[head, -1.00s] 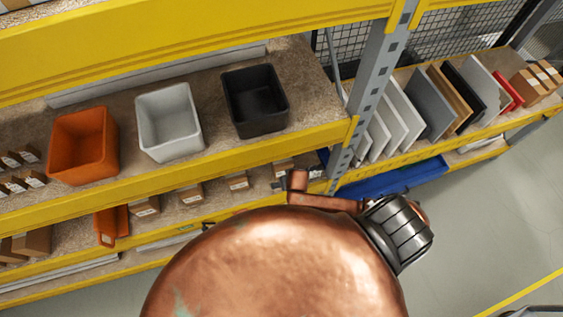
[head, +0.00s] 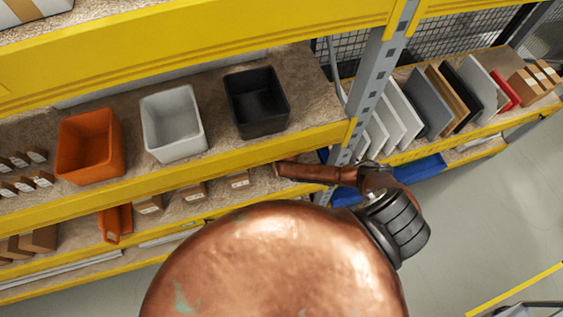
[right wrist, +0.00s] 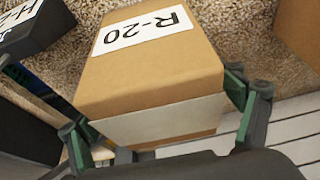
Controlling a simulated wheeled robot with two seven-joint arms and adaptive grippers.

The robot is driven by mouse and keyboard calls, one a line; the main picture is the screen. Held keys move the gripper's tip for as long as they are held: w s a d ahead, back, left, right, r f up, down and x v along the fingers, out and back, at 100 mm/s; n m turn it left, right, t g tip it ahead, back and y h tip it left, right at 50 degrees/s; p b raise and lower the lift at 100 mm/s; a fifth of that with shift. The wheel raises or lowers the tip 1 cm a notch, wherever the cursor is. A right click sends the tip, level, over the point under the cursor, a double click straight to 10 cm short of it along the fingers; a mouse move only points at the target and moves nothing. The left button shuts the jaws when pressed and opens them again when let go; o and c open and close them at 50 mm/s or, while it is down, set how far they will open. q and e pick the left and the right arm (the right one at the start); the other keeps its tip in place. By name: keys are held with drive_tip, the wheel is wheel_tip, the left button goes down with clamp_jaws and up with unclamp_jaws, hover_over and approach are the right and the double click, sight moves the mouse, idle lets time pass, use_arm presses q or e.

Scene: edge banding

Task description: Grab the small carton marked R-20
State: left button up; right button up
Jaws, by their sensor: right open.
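The small carton marked R-20 (right wrist: 150,72) fills the middle of the right wrist view. It is brown with a white label on top and a pale band on its near face. My right gripper (right wrist: 160,118) is open, with one green-padded finger at each side of the carton's near end. Whether either finger touches it I cannot tell. In the head view my right arm reaches left to the lower shelf, and the hand is hidden there; I cannot make out this carton in that view. My left gripper is not in view.
A dark box with a white label (right wrist: 28,30) stands left of the carton, and another brown carton (right wrist: 300,30) is at the right. The yellow shelf beam (head: 200,175) runs above the lower shelf. Orange (head: 88,150), white (head: 172,125) and black (head: 257,105) bins stand on the upper shelf.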

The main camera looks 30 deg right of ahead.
drive_tip(key=shift+c, duration=0.4)
drive_tip(key=c, duration=1.4)
drive_tip(key=shift+w, duration=0.1)
drive_tip(key=shift+c, duration=0.5)
drive_tip(key=shift+r, duration=0.2)
